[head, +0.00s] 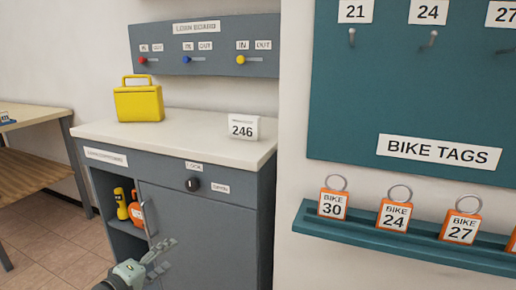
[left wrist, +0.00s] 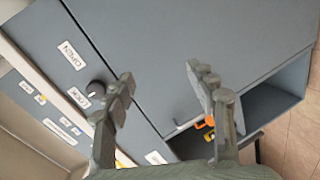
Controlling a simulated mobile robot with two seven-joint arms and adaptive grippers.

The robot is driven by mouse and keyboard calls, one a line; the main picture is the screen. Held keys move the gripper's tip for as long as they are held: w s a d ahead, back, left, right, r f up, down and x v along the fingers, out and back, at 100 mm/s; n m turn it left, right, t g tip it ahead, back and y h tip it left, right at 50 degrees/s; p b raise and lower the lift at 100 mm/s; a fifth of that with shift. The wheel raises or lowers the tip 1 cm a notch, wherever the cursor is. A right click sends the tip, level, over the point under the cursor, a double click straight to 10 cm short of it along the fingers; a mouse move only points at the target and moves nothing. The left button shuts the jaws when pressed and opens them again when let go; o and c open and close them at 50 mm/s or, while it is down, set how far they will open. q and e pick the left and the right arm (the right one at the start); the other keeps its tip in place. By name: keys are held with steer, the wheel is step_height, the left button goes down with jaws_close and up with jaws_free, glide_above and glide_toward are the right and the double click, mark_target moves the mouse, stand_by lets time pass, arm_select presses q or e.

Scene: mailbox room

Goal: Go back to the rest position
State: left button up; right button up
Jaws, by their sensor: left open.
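My left gripper (head: 156,258) shows at the bottom of the head view, in front of the grey cabinet (head: 232,232). In the left wrist view its two fingers (left wrist: 165,95) are spread apart with nothing between them. The cabinet door beyond them is closed, and its metal handle (head: 148,222) is near the gripper. I cannot tell whether a finger touches the handle. My right gripper is in neither view.
A yellow box (head: 139,104) and a 246 card (head: 243,128) stand on the cabinet top. A dark knob (head: 193,184) sits between two labels. Orange bike tags (head: 333,203) lean on a teal shelf (head: 400,249). A wooden table (head: 30,115) is at left.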

arm_select(q)
steer(key=s+f+m+g+y, duration=0.1)
steer(key=s+f+m+g, duration=0.2)
steer(key=s+f, duration=0.65)
steer(key=s+f+m+g+y, duration=0.25)
steer(key=s+f, duration=0.25)
steer(key=f, duration=0.9)
steer(key=s+f+m+g+y, duration=0.1)
steer(key=s+f+m+g, duration=0.1)
steer(key=s+f, duration=0.2)
steer(key=s+a+f+m+g, duration=0.1)
steer(key=s+f, duration=0.4)
steer(key=s, duration=0.6)
steer(key=s+f+m+g+y, duration=0.1)
steer(key=s+f+m+g, duration=0.2)
steer(key=s+f+m, duration=0.2)
steer(key=s, duration=0.2)
steer(key=shift+s+a+y+p, duration=0.35)
steer(key=shift+a, duration=0.05)
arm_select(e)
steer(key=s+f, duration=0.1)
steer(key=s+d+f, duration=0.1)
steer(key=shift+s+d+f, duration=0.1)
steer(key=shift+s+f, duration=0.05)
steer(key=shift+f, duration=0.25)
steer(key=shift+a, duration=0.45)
arm_select(q)
steer(key=shift+w, duration=0.1)
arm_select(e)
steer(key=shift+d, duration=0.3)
